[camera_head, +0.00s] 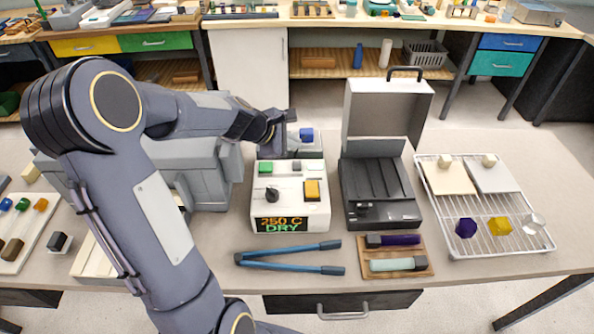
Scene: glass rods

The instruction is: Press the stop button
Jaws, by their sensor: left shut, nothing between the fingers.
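A white control box (290,209) stands in the middle of the table. I cannot tell which one is the stop button. Its front display reads "250 C DRY". My left arm comes in from the lower left, and my left gripper (286,128) is above and behind the box's back edge, shut and empty. It appears apart from the buttons. My right gripper is not in view.
A blue piece (306,134) is close to the gripper. A grey machine (208,168) stands left of the box and an open black case (380,190) right. Blue tongs (290,258) lie in front. A wire rack (484,235) with coloured pieces is at the right.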

